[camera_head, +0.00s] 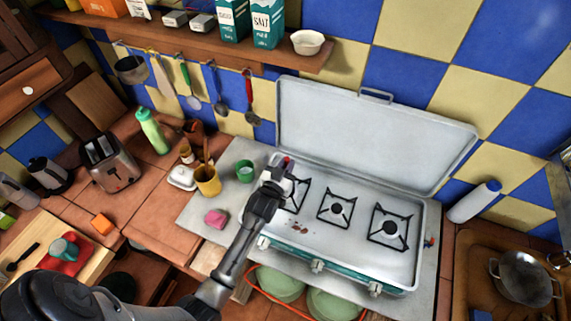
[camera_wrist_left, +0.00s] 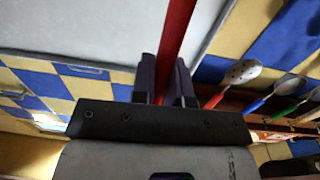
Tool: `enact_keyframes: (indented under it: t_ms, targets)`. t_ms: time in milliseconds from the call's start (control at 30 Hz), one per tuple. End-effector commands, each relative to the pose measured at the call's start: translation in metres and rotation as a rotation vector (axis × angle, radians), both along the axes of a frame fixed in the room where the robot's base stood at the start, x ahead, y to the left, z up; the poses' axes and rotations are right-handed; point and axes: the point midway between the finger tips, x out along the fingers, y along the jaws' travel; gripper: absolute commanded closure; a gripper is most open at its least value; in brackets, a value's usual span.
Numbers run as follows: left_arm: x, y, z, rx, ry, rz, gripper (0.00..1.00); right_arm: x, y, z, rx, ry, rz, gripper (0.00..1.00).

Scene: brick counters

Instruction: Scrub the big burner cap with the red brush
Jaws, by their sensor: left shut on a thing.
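My left gripper (camera_head: 281,172) is over the left end of the white camping stove (camera_head: 345,253), at the left burner. In the left wrist view my gripper (camera_wrist_left: 167,80) is shut on the red brush (camera_wrist_left: 178,25), whose straight red handle runs up out of the picture. The brush's head is out of that view, and in the head view only a small bit of red shows at the fingertips. The right burner cap (camera_head: 390,228) is dark and looks the largest; the middle burner cap (camera_head: 337,208) looks smaller. The left burner is partly hidden by my gripper. My right gripper is out of view.
The stove lid (camera_head: 375,135) stands open behind the burners. Brown stains (camera_head: 299,228) mark the stove top. A pink sponge (camera_head: 216,217), a mustard cup (camera_head: 207,181) and a green cup (camera_head: 245,171) stand left of the stove.

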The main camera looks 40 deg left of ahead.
Motion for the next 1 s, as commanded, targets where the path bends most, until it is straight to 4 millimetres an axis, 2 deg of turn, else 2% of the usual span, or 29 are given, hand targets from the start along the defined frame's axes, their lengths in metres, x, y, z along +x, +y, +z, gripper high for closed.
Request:
enact_keyframes:
  t_ms: [367, 1000]
  targets:
    - [0.000, -0.001, 0.001, -0.002, 0.004, 0.000, 1.00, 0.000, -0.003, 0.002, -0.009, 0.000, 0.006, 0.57]
    - [0.000, 0.000, 0.047, -0.001, 0.001, 0.000, 1.00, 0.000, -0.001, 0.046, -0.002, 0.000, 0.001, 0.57]
